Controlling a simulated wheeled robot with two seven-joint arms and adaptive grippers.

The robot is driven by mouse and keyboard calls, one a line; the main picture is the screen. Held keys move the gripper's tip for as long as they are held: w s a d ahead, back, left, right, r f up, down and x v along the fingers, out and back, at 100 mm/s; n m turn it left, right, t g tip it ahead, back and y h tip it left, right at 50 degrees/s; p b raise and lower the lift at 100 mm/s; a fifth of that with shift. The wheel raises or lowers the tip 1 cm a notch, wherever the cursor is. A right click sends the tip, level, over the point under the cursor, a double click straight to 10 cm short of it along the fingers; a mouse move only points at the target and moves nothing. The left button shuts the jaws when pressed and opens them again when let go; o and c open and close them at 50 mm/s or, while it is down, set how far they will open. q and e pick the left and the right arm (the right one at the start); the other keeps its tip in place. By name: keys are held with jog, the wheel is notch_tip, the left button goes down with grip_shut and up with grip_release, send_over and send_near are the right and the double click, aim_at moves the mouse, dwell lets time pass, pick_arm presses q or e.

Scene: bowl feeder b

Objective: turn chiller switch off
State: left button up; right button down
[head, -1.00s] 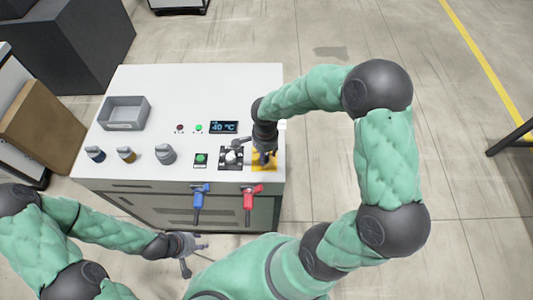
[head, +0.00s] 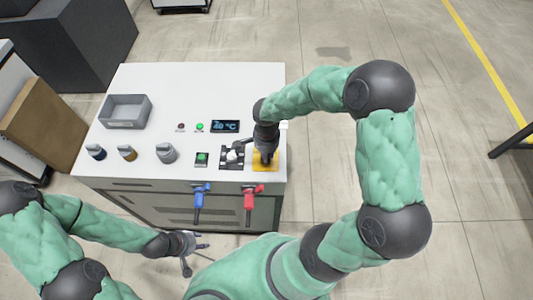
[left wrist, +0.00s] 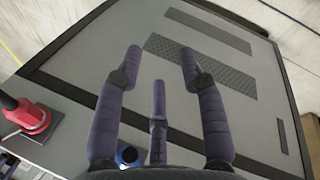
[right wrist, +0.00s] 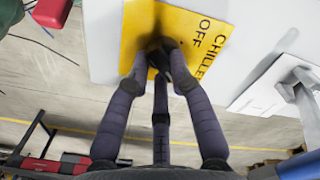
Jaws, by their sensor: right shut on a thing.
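The chiller switch is a dark knob (right wrist: 158,46) on a yellow plate (right wrist: 196,28) that reads OFF and CHILLER. The plate (head: 273,167) lies at the front right of the white cabinet top. My right gripper (head: 266,157) reaches down over the plate and hides most of the knob. In the right wrist view its fingers (right wrist: 160,66) are closed around the knob. Which way the knob points cannot be told. My left gripper (head: 188,248) is open and empty in front of the cabinet. Its spread fingers (left wrist: 160,58) face the grey cabinet front in the left wrist view.
A white-handled switch (head: 233,154) sits just left of the yellow plate. A blue valve (head: 198,198) and a red valve (head: 249,197) stick out from the cabinet front. Several knobs, a display reading 40 °C (head: 225,126) and a grey bin (head: 125,111) occupy the cabinet top (head: 200,85).

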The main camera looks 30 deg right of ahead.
jog(key=n, duration=0.3)
jog(key=shift+b, duration=0.4)
jog(key=n, duration=0.5)
jog(key=shift+d, duration=0.1)
jog(key=n, duration=0.4)
jog(key=shift+w+n, duration=0.15)
jog(key=shift+n, duration=0.15)
jog(key=n+p, duration=0.1)
jog(key=n, duration=0.3)
jog(key=shift+w+n, duration=0.1)
jog(key=shift+n, duration=0.3)
jog(key=c, duration=1.1)
grip_release()
